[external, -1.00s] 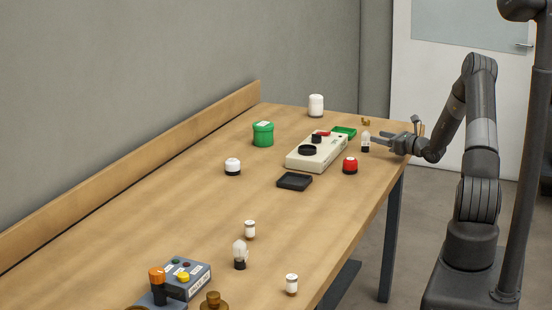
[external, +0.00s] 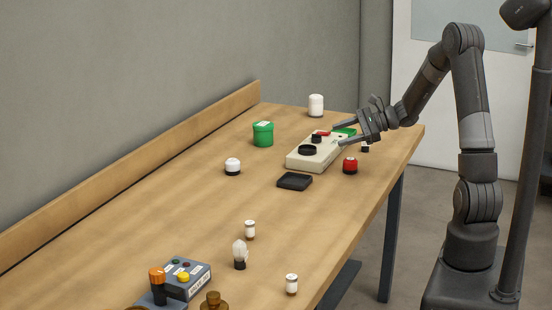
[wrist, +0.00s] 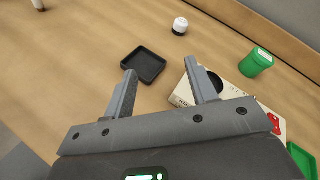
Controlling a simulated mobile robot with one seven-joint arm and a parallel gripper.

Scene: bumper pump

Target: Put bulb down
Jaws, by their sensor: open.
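A small bulb (external: 365,148), white with a black base, stands upright on the table by the right edge in the external view, partly hidden behind my gripper. Another clear bulb (external: 240,253) with a dark base stands nearer the front.
A red button-like part (external: 350,166), black tray (external: 294,181), green tray (external: 345,131) and white-capped part (external: 232,167) surround the box. A green canister (external: 263,134) and white jar (external: 316,105) stand behind.

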